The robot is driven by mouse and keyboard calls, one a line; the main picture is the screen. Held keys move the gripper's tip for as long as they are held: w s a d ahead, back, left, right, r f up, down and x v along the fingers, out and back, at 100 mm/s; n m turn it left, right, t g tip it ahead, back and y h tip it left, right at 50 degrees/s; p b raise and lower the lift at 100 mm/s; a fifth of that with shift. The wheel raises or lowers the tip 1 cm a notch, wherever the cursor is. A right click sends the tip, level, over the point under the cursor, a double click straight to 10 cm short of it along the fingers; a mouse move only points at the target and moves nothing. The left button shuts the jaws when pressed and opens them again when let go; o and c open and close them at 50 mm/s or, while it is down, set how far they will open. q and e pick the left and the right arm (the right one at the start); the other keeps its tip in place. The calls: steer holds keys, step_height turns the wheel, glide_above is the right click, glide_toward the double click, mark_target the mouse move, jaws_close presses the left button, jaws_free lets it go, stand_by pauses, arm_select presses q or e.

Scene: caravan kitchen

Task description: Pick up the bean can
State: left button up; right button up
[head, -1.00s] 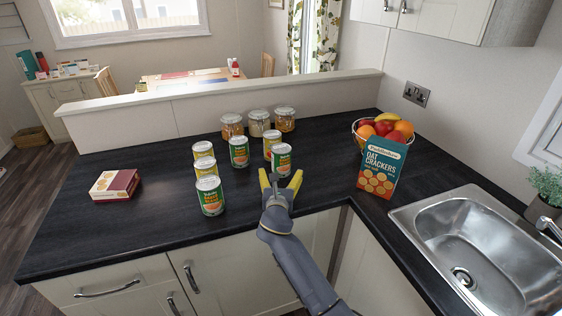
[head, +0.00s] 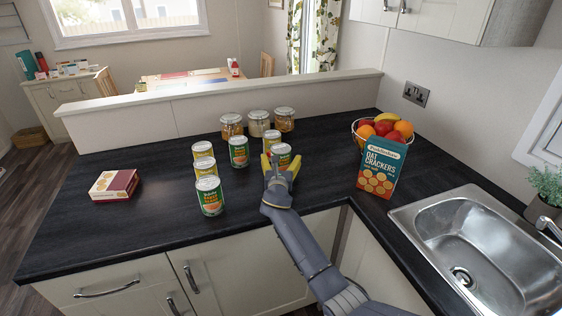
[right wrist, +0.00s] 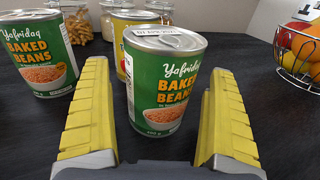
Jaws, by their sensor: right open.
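A green bean can (right wrist: 165,85) labelled "Baked Beans" stands upright between the yellow fingers of my right gripper (right wrist: 160,125) in the right wrist view. The fingers are open, with dark counter visible between the can and the right finger. In the head view my right gripper (head: 281,168) reaches over the counter and partly hides this can (head: 282,151). A second baked beans can (right wrist: 38,50) stands to the left; it also shows in the head view (head: 239,152). Another green bean can (head: 210,197) stands nearer the counter's front edge. My left gripper is not in view.
Yellow-labelled cans (head: 203,150) stand among the bean cans. Several glass jars (head: 259,124) are behind them. A cracker box (head: 381,168), a fruit basket (head: 356,134) and the sink (head: 480,245) are to the right. A small box (head: 114,184) lies left; the counter around it is clear.

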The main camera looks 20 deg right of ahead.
steer(key=shift+w+d, duration=0.1)
steer(key=shift+w, duration=0.15)
steer(key=shift+r, duration=0.1)
steer(key=c, duration=1.7)
